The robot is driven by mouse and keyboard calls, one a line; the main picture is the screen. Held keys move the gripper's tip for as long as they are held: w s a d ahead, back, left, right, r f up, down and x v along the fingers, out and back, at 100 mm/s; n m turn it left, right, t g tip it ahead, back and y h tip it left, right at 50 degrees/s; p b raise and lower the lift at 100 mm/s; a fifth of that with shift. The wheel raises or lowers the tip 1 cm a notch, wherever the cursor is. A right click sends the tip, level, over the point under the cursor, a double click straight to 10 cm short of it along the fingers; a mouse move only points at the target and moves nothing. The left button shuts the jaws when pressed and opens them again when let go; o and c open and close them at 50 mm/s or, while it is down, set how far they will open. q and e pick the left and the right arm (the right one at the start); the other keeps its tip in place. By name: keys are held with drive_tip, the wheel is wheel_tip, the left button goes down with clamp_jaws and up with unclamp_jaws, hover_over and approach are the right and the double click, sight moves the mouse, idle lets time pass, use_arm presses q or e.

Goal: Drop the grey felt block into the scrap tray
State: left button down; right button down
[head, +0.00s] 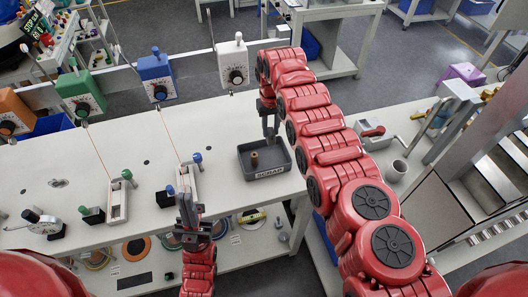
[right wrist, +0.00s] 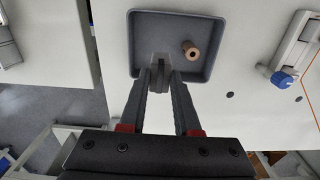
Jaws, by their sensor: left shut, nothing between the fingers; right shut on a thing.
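The scrap tray (head: 250,173) is a dark grey, square, shallow tray with a "SCRAP" label, on the pale bench; it fills the upper middle of the right wrist view (right wrist: 136,45). My right gripper (head: 269,128) is over the tray. In the right wrist view its fingers (right wrist: 160,78) are shut on the small grey felt block (right wrist: 159,64), seen against the tray's near part. The fingers hide part of the block, and its height above the tray floor is unclear. My left gripper (head: 186,192) is shut and empty, left of the tray.
A brown cylinder (head: 254,159) with a hole stands in the tray, also in the right wrist view (right wrist: 190,49). Clamp fixtures (head: 118,200) and coloured tensioner boxes (head: 156,76) with taut lines lie to the left. A grey cup (head: 397,171) stands at right.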

sight(269, 142)
drive_tip(key=shift+s+a+f, duration=0.2)
drive_tip(key=shift+f, duration=0.15)
wheel_tip(269, 142, down, 6)
drive_tip(key=b, duration=0.5)
drive_tip(key=shift+a, duration=0.15)
drive_tip(key=c, duration=0.5)
unclamp_jaws()
drive_tip(key=shift+c, duration=0.2)
drive_tip(key=shift+r, duration=0.2)
